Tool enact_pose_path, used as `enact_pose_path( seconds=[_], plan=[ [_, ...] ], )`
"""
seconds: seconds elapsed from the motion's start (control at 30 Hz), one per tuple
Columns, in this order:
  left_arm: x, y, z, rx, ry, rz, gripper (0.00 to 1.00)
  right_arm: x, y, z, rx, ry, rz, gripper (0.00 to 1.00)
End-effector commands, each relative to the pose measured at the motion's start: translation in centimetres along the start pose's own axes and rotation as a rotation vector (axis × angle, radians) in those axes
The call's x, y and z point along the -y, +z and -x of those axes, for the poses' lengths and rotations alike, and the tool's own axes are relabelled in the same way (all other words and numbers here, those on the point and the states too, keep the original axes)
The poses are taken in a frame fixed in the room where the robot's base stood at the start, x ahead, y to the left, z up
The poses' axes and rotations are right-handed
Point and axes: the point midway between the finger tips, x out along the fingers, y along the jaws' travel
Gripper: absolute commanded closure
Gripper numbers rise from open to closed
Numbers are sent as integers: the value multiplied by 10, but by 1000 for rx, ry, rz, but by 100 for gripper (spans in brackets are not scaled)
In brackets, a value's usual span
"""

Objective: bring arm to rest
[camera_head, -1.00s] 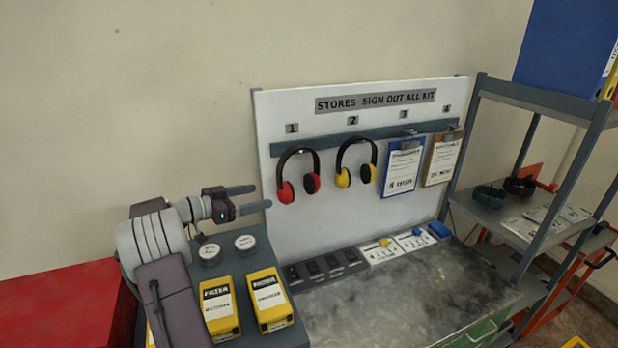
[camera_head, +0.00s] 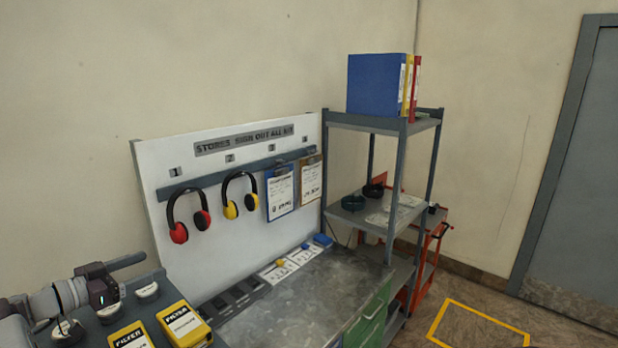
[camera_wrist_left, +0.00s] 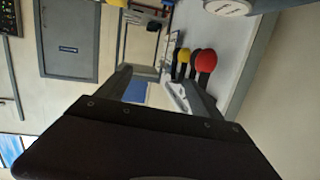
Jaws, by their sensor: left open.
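My left gripper (camera_head: 147,267) is at the lower left of the head view, above the grey shelf with filter boxes. Its two fingers are apart with nothing between them. In the left wrist view the dark gripper body fills the bottom, and the spread fingers (camera_wrist_left: 160,82) reach up from it. White round canisters (camera_head: 147,291) stand close beneath the gripper; contact cannot be told. My right gripper is in neither view.
Yellow filter boxes (camera_head: 184,325) stand just right of my left arm. A white board (camera_head: 230,170) behind holds red and yellow ear defenders and clipboards. A shelf rack (camera_head: 437,165) with binders stands right.

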Motion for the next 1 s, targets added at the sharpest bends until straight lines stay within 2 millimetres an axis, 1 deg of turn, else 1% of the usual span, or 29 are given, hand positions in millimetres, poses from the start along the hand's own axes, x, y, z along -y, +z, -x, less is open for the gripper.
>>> enact_pose_path(
  seconds=[0.03, 0.07, 0.17, 0.27, 0.37, 0.43, 0.47, 0.5, 0.53, 0.57, 0.6, 0.67, 0.7, 0.73, 0.77, 0.8, 0.87, 0.9, 0.93, 1.0],
  plan=[
    [-11, -6, -13, -3, 30, -17, 24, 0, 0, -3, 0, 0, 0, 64],
    [-18, -10, -20, -4, 48, -24, 24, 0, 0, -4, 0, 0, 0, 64],
    [-47, -19, -45, -2, 118, -46, 24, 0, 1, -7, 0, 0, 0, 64],
    [-85, -23, -70, 19, 207, -67, 24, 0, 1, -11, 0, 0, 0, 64],
    [-137, -16, -95, 77, 320, -91, 24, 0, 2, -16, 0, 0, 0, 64],
    [-186, -2, -110, 159, 415, -89, 24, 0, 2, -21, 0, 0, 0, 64],
    [-209, 7, -114, 208, 456, -82, 24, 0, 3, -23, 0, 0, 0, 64],
    [-242, 24, -117, 290, 511, -64, 24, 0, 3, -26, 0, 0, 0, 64],
    [-267, 38, -116, 363, 547, -47, 24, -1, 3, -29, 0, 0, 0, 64],
    [-290, 54, -112, 443, 577, -28, 24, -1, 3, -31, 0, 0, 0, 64],
    [-319, 78, -103, 561, 603, -2, 24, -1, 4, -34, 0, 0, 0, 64],
    [-355, 116, -81, 755, 606, 33, 24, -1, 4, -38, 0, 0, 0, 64],
    [-372, 143, -61, 891, 579, 52, 24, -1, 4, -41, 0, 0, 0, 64],
    [-381, 164, -44, 995, 537, 65, 24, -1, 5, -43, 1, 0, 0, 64],
    [-386, 184, -26, 1094, 477, 77, 24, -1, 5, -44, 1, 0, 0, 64],
    [-386, 206, -3, 1201, 377, 97, 24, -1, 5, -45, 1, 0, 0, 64],
    [-375, 231, 24, 1304, 203, 141, 24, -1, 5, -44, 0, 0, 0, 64],
    [-366, 243, 37, 1341, 86, 183, 24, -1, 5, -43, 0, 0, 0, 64],
    [-359, 251, 45, 1359, 7, 217, 24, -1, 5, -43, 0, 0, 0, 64],
    [-347, 262, 52, 1359, -149, 291, 24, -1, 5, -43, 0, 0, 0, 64]
  ],
)
